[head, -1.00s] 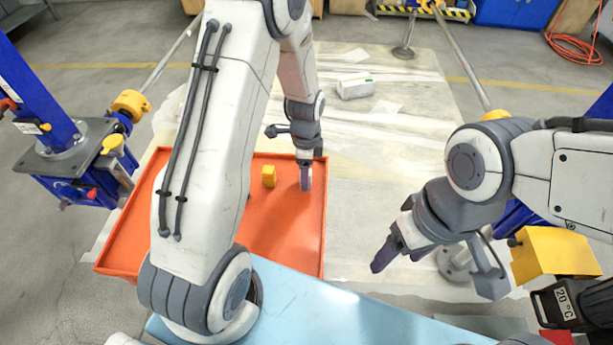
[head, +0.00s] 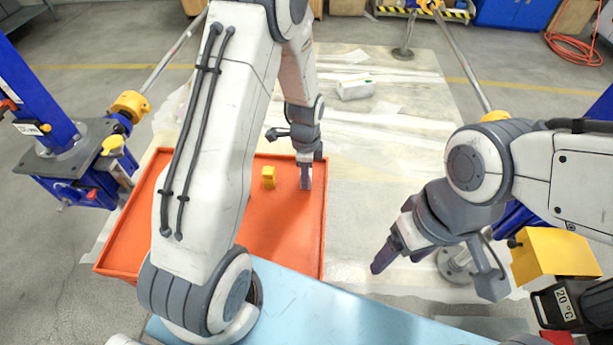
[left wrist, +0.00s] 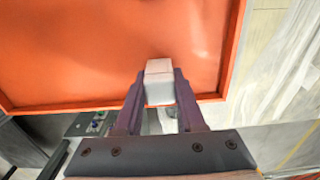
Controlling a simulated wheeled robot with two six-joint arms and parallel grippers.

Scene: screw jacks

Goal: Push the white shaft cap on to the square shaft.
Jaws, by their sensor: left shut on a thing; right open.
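The white shaft cap (left wrist: 159,82) is a small pale block in the left wrist view. It sits between the two purple fingers of my left gripper (head: 305,182), which are shut on it. In the head view this gripper points down over the right part of the orange tray (head: 232,158), and the cap is hard to make out there. Whether it still touches the tray floor I cannot tell. My right gripper (head: 383,256) is open and empty, right of the tray above the pale floor sheet. I cannot make out the square shaft in either view.
A small yellow block (head: 268,177) stands in the tray just left of my left gripper. A blue jack stand (head: 75,165) with yellow parts is at the left. A yellow box (head: 553,253) is at the right. A white box (head: 355,86) lies on the sheet behind.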

